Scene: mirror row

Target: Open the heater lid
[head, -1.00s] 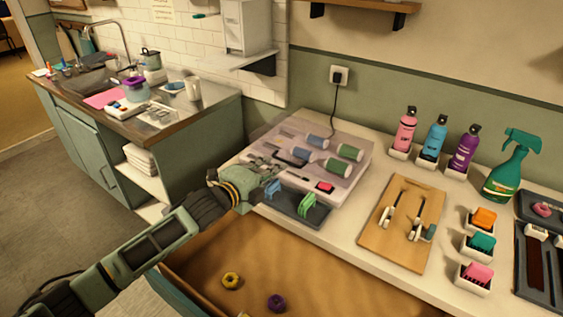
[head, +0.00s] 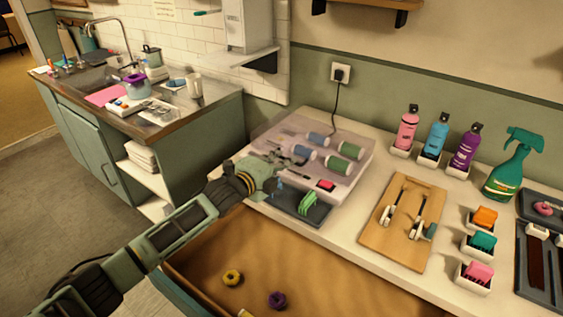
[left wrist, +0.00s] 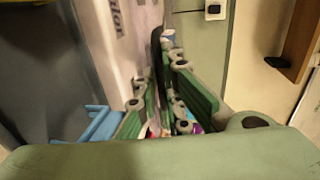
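The heater (head: 345,180) is a pale box on the counter with a see-through lid (head: 300,128) lying closed over blue and green rollers. A red switch (head: 326,185) shows on its front. My left gripper (head: 283,172) is at the front left of the lid, by its dark handle, and partly hides that area. In the left wrist view the green finger pads (left wrist: 163,108) stand apart, with the dark handle (left wrist: 157,62) upright between them. I cannot tell whether a pad touches it. My right gripper is not in view.
A dark tray (head: 312,214) with clips lies in front of the heater. An open drawer (head: 330,285) holds small rings below. A wooden board (head: 385,240) with tools and several bottles stand to the right. A cord runs to the wall socket (head: 340,73).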

